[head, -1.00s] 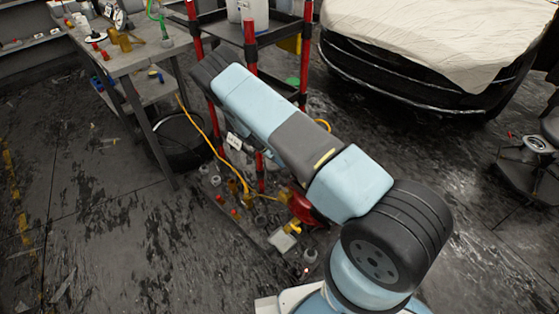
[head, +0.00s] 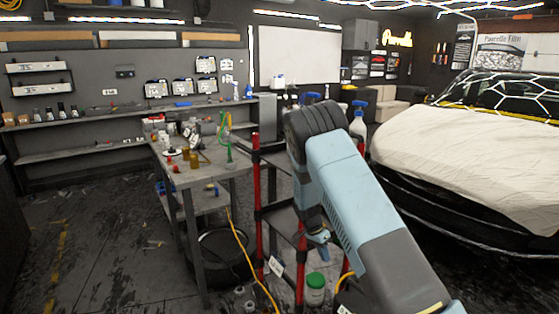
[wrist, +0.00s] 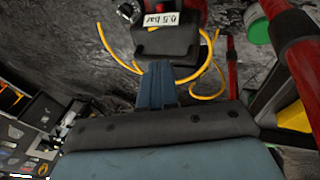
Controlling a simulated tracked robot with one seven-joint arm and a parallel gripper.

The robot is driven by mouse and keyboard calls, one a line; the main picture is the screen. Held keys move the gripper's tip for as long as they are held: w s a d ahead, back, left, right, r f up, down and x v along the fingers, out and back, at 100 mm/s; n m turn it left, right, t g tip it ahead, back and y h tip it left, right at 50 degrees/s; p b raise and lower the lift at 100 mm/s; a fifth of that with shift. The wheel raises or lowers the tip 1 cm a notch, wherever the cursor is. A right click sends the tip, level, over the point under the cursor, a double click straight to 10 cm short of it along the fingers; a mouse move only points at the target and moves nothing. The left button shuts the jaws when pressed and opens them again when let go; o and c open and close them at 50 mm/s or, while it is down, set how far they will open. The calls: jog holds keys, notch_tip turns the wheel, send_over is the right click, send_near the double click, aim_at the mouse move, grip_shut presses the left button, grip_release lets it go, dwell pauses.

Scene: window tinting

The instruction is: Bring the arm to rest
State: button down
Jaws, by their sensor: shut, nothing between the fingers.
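My arm (head: 365,215) rises from the bottom right of the head view to its bend, then drops behind itself. My gripper (head: 318,240) shows low beside the red-posted cart, partly hidden by my arm. In the wrist view its blue fingers (wrist: 156,85) are together with nothing between them. They point toward a black box with a "0.5 bar" label (wrist: 161,19) and appear apart from it, though the gap is hard to judge.
The cart's red post (head: 258,220) stands close to my arm. A tub with a green lid (head: 316,281) and a yellow hose (head: 241,250) are low by the cart. A cluttered workbench (head: 215,172) stands left; a covered car (head: 465,160) stands right. The floor (head: 110,245) at left is mostly open.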

jog(key=s+d+r+n+t+y, duration=0.15)
jog(key=s+r, duration=0.25)
jog(key=r, duration=0.7)
jog(key=s+d+r+n+y, duration=0.15)
jog(key=s+r, duration=0.35)
jog(key=r, duration=0.5)
jog(key=s+d+r+n+t, duration=0.15)
jog(key=s+r, duration=0.25)
jog(key=r, duration=0.7)
jog(key=s+d+r+n+t, duration=0.1)
jog(key=s+r, duration=0.4)
jog(key=s, duration=0.8)
jog(key=s+d+r+n+t+y, duration=0.1)
jog(key=s+r+n+t, duration=0.2)
jog(key=s, duration=1.1)
notch_tip(320, 180, up, 4)
jog(key=shift+s+f+n, duration=0.15)
jog(key=shift+f+n, duration=0.05)
jog(key=shift+n, duration=1.05)
